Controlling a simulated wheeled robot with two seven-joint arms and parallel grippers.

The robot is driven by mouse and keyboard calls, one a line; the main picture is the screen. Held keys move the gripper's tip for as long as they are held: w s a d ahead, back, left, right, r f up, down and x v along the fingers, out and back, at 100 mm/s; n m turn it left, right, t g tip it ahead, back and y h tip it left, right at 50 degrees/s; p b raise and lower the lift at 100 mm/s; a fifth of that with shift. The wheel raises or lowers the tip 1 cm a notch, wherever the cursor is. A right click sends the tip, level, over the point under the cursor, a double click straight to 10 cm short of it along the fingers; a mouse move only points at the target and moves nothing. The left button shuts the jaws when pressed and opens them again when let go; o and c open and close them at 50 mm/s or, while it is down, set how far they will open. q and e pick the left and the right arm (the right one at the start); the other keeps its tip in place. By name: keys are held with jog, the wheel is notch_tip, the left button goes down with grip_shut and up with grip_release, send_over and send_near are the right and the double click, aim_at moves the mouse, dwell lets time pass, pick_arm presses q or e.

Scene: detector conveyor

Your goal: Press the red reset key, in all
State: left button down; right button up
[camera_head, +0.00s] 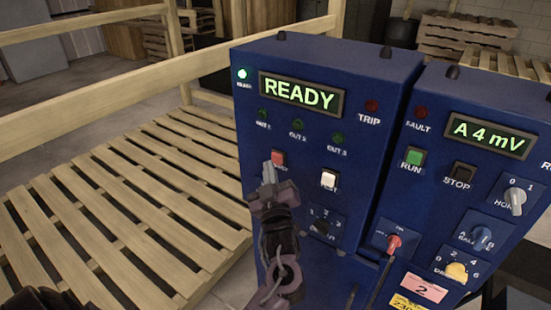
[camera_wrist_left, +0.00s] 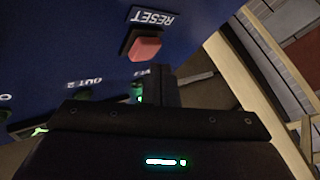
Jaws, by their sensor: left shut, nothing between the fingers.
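The red reset key (camera_head: 278,158) is on the front of the left blue cabinet, under the READY display (camera_head: 301,94). In the left wrist view the red key (camera_wrist_left: 145,48) sits beside the label RESET. My left gripper (camera_head: 268,172) is shut and empty, its tips just below and left of the key in the head view. The shut fingers (camera_wrist_left: 161,84) also show in the left wrist view, with a gap in the picture between them and the key. I cannot tell the depth between tips and key.
A white key (camera_head: 329,180) and a rotary switch (camera_head: 324,222) are near my gripper. The right cabinet has a green RUN key (camera_head: 414,156), a black STOP key (camera_head: 463,172) and several knobs. A wooden slatted platform (camera_head: 130,205) with rails stands at left.

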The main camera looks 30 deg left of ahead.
pick_arm(q)
jog(key=shift+s, duration=0.15)
jog(key=s, duration=0.2)
jog(key=s+p, duration=0.1)
jog(key=s, duration=0.2)
jog(key=shift+a+p, duration=0.2)
jog(key=shift+p, duration=0.1)
jog(key=shift+w+f, duration=0.1)
dwell(0.7)
